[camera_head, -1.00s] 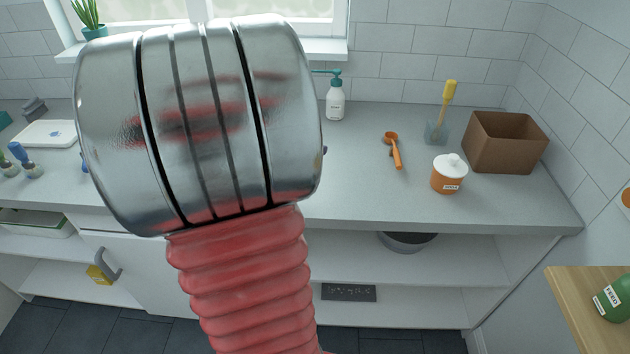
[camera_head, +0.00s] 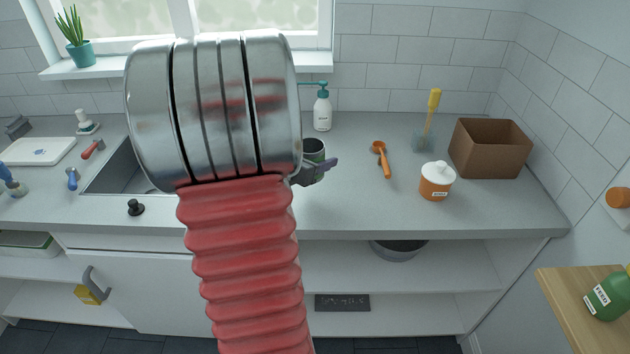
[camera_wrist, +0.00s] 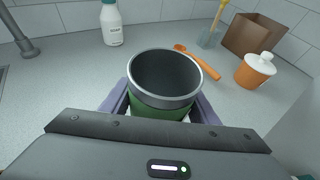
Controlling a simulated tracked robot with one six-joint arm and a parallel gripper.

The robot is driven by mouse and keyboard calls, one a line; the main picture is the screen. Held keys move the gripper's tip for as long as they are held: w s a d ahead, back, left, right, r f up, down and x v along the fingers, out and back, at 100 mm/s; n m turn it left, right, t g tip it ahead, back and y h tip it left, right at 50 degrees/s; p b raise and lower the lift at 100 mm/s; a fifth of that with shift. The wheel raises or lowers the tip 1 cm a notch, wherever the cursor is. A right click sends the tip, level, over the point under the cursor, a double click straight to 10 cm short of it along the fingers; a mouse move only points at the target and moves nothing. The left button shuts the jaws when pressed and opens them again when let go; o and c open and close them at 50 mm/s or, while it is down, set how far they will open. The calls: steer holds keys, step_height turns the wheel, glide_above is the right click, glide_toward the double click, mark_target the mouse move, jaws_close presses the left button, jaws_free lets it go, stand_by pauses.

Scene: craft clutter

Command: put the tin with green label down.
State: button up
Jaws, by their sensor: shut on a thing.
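The tin with green label (camera_wrist: 160,103) is an open, empty-looking grey metal can, upright in the wrist view. My gripper (camera_wrist: 160,108) is shut on it, with a purple-grey finger on each side. In the head view the tin (camera_head: 313,152) shows just right of my arm, with a finger of my gripper (camera_head: 312,172) across it. The tin is over the grey counter; I cannot tell whether its base touches the surface. My arm hides part of the gripper in the head view.
On the counter (camera_head: 400,213) stand a soap bottle (camera_head: 322,110), an orange scoop (camera_head: 382,160), an orange lidded jar (camera_head: 436,182), a brush in a glass holder (camera_head: 425,138) and a brown box (camera_head: 490,150). A sink (camera_head: 120,172) lies left. Counter around the tin is clear.

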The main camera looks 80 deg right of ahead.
steer(key=shift+f, duration=1.2)
steer(key=shift+f, duration=2.1)
steer(key=shift+f, duration=0.1)
steer(key=o, duration=1)
steer(key=shift+r, duration=0.2)
steer(key=v, duration=1.2)
steer(key=shift+f, duration=0.1)
steer(key=shift+w, duration=0.1)
